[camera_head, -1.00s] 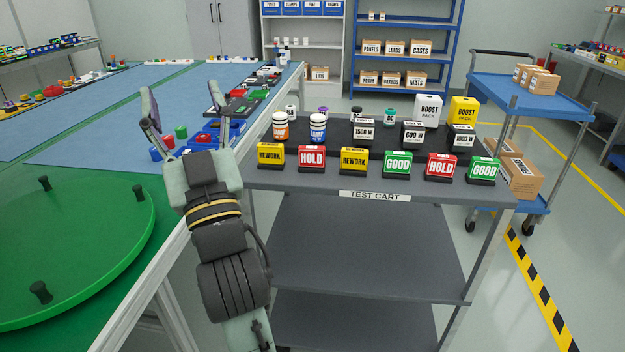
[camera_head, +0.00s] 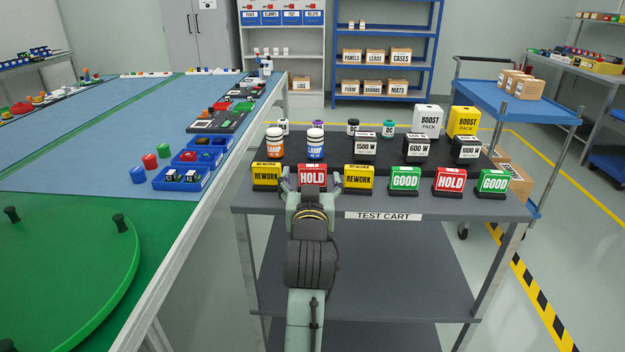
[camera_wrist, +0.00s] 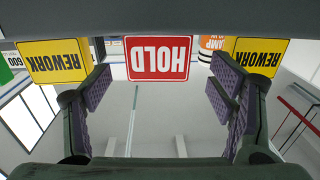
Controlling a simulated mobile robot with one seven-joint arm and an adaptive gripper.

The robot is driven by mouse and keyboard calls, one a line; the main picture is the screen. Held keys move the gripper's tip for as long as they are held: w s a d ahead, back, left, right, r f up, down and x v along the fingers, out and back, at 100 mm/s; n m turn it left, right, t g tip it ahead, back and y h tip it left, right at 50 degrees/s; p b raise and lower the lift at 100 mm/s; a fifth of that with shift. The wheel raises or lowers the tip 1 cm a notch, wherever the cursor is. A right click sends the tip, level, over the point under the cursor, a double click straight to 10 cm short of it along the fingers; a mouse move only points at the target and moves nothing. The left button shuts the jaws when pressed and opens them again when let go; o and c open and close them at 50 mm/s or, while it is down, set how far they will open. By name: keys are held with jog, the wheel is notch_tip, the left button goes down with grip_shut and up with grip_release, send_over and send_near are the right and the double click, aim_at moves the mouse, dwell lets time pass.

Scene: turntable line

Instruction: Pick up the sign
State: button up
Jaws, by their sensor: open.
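A red HOLD sign (camera_head: 312,177) stands upright in the front row on the test cart, second from the left. My gripper (camera_head: 311,185) is open right in front of it, with a finger near each side. In the wrist view the red HOLD sign (camera_wrist: 158,58) appears upside down, centred between the open finger pads of my gripper (camera_wrist: 160,95). The pads look short of it, and I see no contact. Yellow REWORK signs stand on either side, one left (camera_head: 267,176) and one right (camera_head: 359,178). A second HOLD sign (camera_head: 449,182) and two green GOOD signs (camera_head: 404,179) (camera_head: 493,182) stand further right.
Left is the worktable with blue bins (camera_head: 181,178) and a green turntable (camera_head: 70,262). A blue trolley (camera_head: 500,100) stands at right.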

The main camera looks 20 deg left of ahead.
aim_at(312, 174)
jog(key=shift+p+x, duration=0.3)
jog(key=shift+x, duration=1.55)
jog(key=shift+d, duration=0.1)
jog(key=shift+c, duration=0.6)
jog(key=c, duration=1.2)
